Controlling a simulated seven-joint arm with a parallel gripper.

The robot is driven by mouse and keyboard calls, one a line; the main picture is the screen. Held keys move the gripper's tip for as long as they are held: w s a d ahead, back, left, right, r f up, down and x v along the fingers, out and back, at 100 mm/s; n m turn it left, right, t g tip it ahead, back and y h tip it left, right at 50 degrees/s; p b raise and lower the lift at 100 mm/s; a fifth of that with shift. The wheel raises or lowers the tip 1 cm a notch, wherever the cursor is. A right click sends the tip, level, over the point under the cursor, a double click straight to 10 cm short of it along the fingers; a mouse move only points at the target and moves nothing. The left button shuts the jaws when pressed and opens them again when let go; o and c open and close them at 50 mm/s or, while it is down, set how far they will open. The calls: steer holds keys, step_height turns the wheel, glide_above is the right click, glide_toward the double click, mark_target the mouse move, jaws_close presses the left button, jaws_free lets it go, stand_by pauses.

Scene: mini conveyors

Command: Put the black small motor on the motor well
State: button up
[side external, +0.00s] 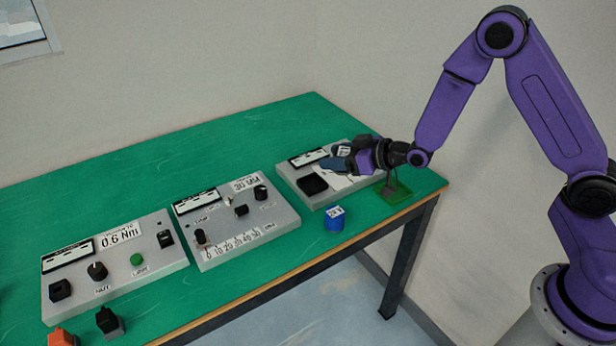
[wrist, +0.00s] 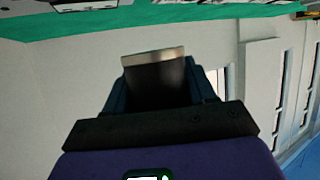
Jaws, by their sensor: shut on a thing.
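My gripper (side external: 328,163) is level over the right-hand grey panel, its blue fingers pointing left. In the wrist view, the gripper (wrist: 158,82) is shut on a dark block (wrist: 155,85) with a pale far edge. The block looks black, so it may be the black small motor; in the side view the fingers hide most of it. A flat black square (side external: 312,184) lies on the right-hand panel, below and left of the fingers. I cannot tell whether it is the motor well. Another black piece with a grey base (side external: 108,322) stands at the table's front left.
Two more grey panels with knobs, a left one (side external: 150,272) and a middle one (side external: 225,245), fill the green table's front. A blue 24 V block (side external: 334,219) and a green plate (side external: 400,196) lie near the front edge. The table's back left is clear.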

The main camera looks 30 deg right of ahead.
steer(key=w+a+f, duration=0.1)
steer(key=w+f, duration=0.2)
steer(key=w, duration=0.3)
glide_above(307, 184)
steer(key=f, duration=0.4)
steer(key=shift+s+d, duration=0.1)
steer(key=shift+s, duration=0.3)
steer(key=shift+w+f, duration=0.5)
steer(key=shift+f, duration=1.65)
steer(key=shift+f, duration=0.1)
steer(key=o, duration=1.2)
steer(key=shift+o, duration=0.2)
